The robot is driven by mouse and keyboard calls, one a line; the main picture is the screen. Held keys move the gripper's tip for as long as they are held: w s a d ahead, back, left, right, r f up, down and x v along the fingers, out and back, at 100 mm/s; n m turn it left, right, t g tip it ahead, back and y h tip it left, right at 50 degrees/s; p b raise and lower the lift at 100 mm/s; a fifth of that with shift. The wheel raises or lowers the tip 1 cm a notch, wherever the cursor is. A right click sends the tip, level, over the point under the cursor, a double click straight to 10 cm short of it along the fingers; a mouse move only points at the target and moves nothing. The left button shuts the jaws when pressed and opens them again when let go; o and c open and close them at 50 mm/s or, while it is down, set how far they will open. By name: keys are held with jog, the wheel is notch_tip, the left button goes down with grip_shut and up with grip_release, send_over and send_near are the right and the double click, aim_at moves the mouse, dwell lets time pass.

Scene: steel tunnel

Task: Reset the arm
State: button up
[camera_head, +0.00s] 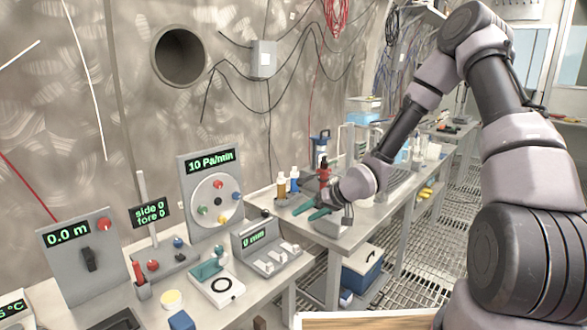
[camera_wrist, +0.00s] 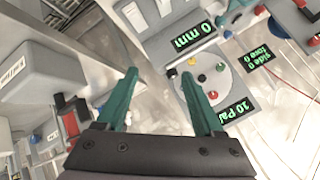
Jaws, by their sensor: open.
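My arm reaches in from the right side of the head view, bent at a high elbow. My gripper (camera_head: 308,210) hangs over the near end of the far bench, its green fingers pointing left toward the instrument panels. In the wrist view my gripper (camera_wrist: 158,90) shows two green fingers spread wide apart with nothing between them. The fingers appear clear of the bench things, though the gap to the bench surface is hard to judge.
A dial panel reading 10 Pa/min (camera_head: 213,190) stands left of my gripper, with a 0 mm box (camera_head: 262,245) below it. Bottles (camera_head: 282,184) stand close behind the fingers. A blue bin (camera_head: 362,272) sits below the bench. A grated floor (camera_head: 405,285) lies right.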

jog(key=s+d+r+m+t+h, duration=0.3)
jog(key=d+r+h, duration=0.5)
jog(key=d+r, duration=1.05)
jog(key=s+d+r+m+y, duration=0.1)
jog(key=s+r+m, duration=0.1)
jog(key=s+r, duration=0.6)
jog(key=s+r+m, duration=0.2)
jog(key=s+r, duration=0.7)
jog(key=s, duration=0.4)
jog(key=shift+s+d+m+g+y, duration=0.25)
jog(key=shift+d+m+g+y, duration=0.05)
jog(key=shift+d+g+y, duration=0.1)
